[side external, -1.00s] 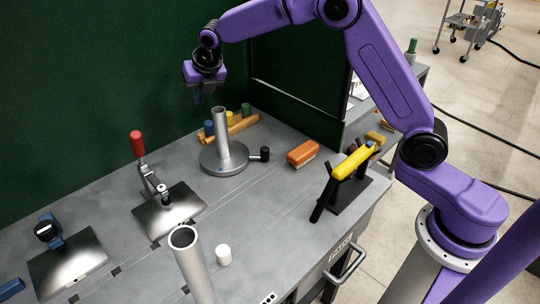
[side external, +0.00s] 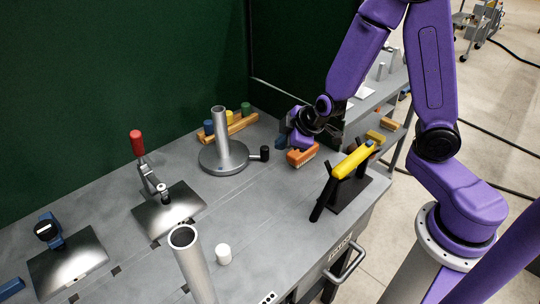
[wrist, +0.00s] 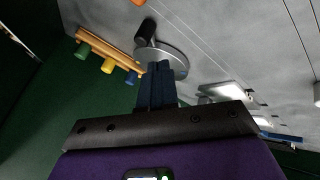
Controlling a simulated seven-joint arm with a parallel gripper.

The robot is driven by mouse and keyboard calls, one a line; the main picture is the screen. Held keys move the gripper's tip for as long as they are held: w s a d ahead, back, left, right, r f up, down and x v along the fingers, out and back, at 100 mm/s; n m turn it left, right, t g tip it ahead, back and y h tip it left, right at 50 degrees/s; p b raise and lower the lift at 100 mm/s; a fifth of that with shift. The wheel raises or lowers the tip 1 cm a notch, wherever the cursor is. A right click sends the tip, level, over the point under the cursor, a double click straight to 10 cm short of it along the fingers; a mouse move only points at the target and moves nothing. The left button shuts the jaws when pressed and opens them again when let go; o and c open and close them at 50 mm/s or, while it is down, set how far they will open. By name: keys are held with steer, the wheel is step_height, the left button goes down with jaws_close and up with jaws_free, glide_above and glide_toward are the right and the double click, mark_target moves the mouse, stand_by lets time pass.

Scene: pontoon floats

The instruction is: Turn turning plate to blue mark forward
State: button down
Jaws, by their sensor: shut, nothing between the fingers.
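The turning plate (side external: 224,160) is a round grey disc on the bench with an upright grey post (side external: 219,125) and a black knob (side external: 265,153) on a short arm at its right.
An orange brush (side external: 301,157) lies close below my gripper. A black stand with a yellow handle (side external: 352,161) is to the right. A wooden rack with coloured pegs (side external: 230,127) is behind the plate. A red-handled clamp (side external: 137,145) and a pipe (side external: 190,262) stand left and front.

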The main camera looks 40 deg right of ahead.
mark_target(268, 154)
steer(key=shift+s+d+f+x, duration=0.1)
steer(key=shift+d+x, duration=0.1)
steer(key=shift+x, duration=1.45)
steer(key=shift+s+d+f+x, duration=0.1)
steer(key=shift+d+x, duration=0.05)
steer(key=shift+x, duration=1.5)
steer(key=shift+s+d+x, duration=0.1)
steer(key=shift+d+x, duration=0.1)
steer(key=shift+x, duration=1.45)
steer(key=shift+w+d+n+y, duration=0.3)
steer(key=shift+w+d+n, duration=0.25)
steer(key=shift+d, duration=0.35)
steer(key=shift+w+d+n+y, duration=0.5)
steer(key=shift+w+d+n, duration=0.35)
steer(key=shift+d, duration=0.05)
steer(key=shift+w+d, duration=0.5)
steer(key=shift+w, duration=0.25)
steer(key=shift+w+d, duration=0.55)
steer(key=shift+w, duration=0.2)
steer(key=shift+w+d, duration=0.35)
steer(key=shift+w, duration=0.55)
steer(key=shift+w+d, duration=0.35)
steer(key=shift+w, duration=0.5)
steer(key=shift+w, duration=0.15)
steer(key=shift+d+r, duration=0.1)
steer(key=shift+r, duration=0.05)
